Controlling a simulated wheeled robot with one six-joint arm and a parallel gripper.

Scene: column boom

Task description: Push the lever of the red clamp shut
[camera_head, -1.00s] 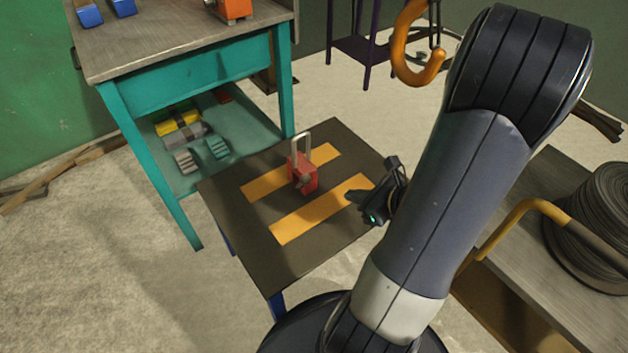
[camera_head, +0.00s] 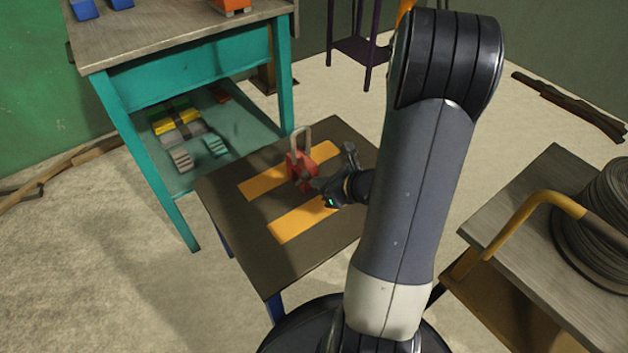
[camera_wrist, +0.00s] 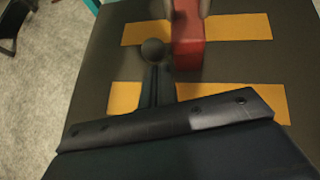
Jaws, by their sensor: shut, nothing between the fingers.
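The red clamp (camera_head: 301,172) stands on a small dark table (camera_head: 262,248) with two orange stripes. A pale U-shaped bar, which looks like its lever, stands upright above the red body. In the wrist view the red body (camera_wrist: 187,42) is at top centre, and its upper part is cut off by the frame edge. My gripper (camera_head: 319,185) is shut and empty, just right of the clamp and low beside it. In the wrist view my shut fingers (camera_wrist: 158,82) point at the clamp's left side. A dark round knob (camera_wrist: 153,52) shows at their tips; I cannot tell what it belongs to, or whether they touch the clamp.
A teal workbench (camera_head: 190,85) with loose blocks on its lower shelf stands behind and left. A grey-topped table (camera_head: 500,222) with a yellow pipe (camera_head: 525,212) and a coil (camera_head: 605,230) is at right. The small table's front is clear.

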